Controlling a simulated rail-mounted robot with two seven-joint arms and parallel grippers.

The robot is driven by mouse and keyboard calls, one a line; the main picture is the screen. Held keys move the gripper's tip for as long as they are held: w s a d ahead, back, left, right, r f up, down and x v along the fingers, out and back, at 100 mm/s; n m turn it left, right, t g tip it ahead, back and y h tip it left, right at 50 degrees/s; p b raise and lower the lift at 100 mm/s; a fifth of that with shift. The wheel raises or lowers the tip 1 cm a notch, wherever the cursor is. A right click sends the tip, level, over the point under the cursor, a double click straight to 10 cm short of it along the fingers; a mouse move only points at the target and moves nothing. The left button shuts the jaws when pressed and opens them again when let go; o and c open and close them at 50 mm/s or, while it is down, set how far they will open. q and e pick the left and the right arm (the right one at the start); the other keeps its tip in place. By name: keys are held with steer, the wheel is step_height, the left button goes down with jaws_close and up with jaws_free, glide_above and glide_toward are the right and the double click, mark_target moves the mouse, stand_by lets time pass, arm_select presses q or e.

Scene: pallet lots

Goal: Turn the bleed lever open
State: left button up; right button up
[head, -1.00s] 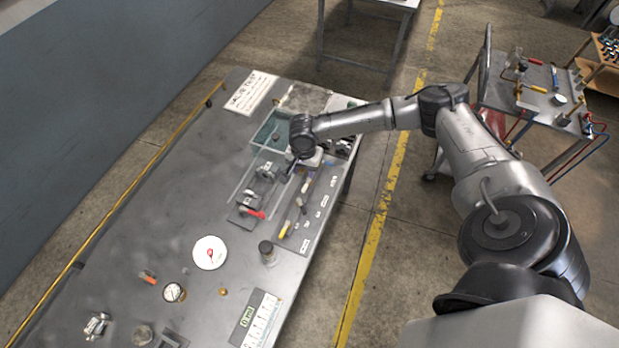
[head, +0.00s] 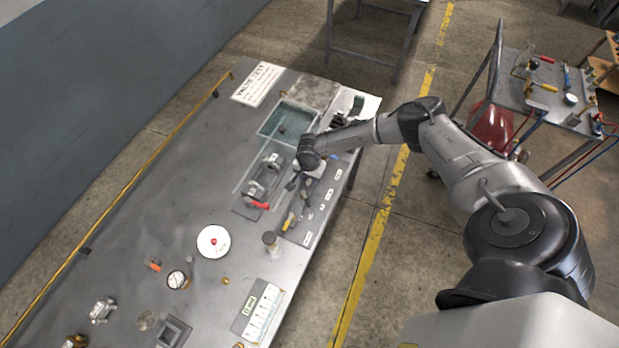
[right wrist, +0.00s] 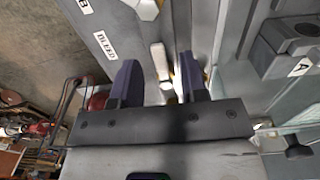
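The BLEED label (right wrist: 105,45) shows in the right wrist view, left of my right gripper. A pale, narrow lever-like part (right wrist: 160,62) lies between the gripper's fingers; I take it for the bleed lever, but its lower end is hidden. My right gripper (right wrist: 158,80) has its two dark fingers apart, with gaps showing beside the pale part. In the head view my right gripper (head: 296,182) is low over the bench, between the valve with a red handle (head: 257,204) and the labelled strip (head: 318,208). My left gripper is not in view.
A grey block labelled A (right wrist: 285,45) stands to the right in the wrist view. In the head view a green-lined tray (head: 268,138) lies behind the valve, and a white dish (head: 213,241) and a gauge (head: 178,280) lie in front.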

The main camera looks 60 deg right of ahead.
steer(key=shift+f, duration=0.45)
steer(key=shift+c, duration=0.2)
jaws_close()
